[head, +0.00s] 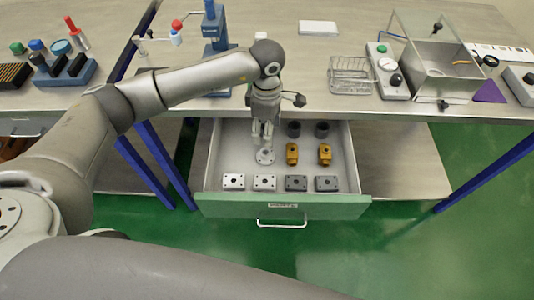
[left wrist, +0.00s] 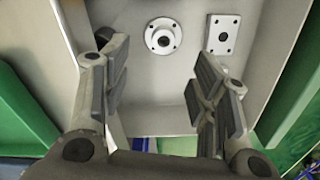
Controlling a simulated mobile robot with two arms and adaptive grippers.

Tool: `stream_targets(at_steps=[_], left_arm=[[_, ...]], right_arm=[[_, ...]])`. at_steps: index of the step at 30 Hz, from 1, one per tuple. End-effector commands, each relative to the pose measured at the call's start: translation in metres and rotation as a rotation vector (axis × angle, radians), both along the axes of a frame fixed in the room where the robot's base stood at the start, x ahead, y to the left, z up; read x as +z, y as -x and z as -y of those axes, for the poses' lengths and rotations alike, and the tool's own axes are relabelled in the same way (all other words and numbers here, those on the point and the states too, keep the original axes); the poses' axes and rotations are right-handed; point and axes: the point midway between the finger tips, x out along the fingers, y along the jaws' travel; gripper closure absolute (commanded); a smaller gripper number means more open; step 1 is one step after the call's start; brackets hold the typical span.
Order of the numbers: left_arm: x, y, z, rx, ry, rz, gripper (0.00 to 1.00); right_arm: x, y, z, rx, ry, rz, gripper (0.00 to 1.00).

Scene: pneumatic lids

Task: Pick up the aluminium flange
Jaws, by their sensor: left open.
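The aluminium flange (head: 265,157) is a round, light grey disc with a raised hub and small holes. It lies flat on the floor of the open drawer (head: 220,150), behind the front row of plates. My left gripper (head: 263,132) points down into the drawer, just above and behind the flange in the head view. In the left wrist view the flange (left wrist: 163,37) shows whole, beyond the spread fingers of the left gripper (left wrist: 163,88). The fingers are apart with nothing between them. My right gripper is in neither view.
Two light plates (head: 234,182) and two dark plates (head: 297,183) lie along the drawer front. Two brass fittings (head: 292,153) and two dark cylinders (head: 322,130) sit to the right. The bench edge (head: 400,112) overhangs the drawer's back. A wire basket (head: 351,77) stands above.

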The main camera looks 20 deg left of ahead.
Motion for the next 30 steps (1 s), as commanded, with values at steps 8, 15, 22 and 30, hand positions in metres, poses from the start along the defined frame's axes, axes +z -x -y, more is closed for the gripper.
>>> stream_targets(at_steps=[8,15,22,30], left_arm=[[-0.04,0.002,0.0,0.0,0.0,-0.005,0.46],[-0.06,0.004,0.0,0.0,0.001,-0.006,0.46],[-0.093,0.004,-0.001,-0.001,0.001,-0.004,0.46],[-0.099,0.003,-0.001,-0.001,0.001,-0.001,0.46]], right_arm=[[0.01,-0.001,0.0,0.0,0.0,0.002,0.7],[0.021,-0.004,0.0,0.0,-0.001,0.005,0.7],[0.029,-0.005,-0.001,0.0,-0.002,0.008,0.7],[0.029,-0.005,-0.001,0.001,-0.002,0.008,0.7]])
